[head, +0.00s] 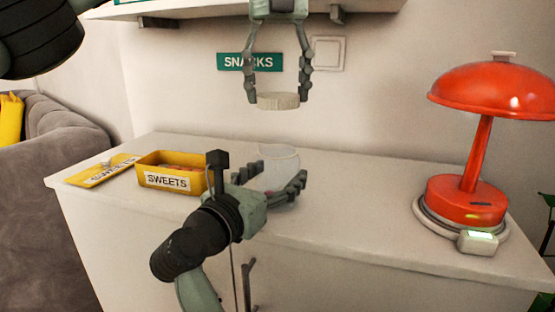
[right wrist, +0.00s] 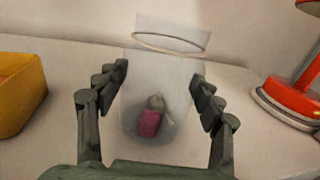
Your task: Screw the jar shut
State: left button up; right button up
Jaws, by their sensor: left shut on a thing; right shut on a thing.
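The clear jar (head: 279,158) stands upright on the white counter, open at the top. My right gripper (head: 275,178) has its fingers closed around the jar's sides. My left gripper (head: 277,95) is shut on the round pale lid (head: 278,101), held roughly level above the jar with a clear gap. The jar's lower part is partly hidden by my right gripper.
A yellow sweets tin (head: 150,177) stands open left of the jar, its lid (head: 100,172) lying beside it. A red lamp (head: 466,200) and a small grey device (head: 478,241) are at the right. A shelf (head: 210,10) runs above.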

pick_arm(q)
jog(key=shift+f, duration=2.2)
jog(key=shift+f, duration=0.1)
jog(key=shift+f, duration=0.8)
jog(key=shift+f, duration=0.55)
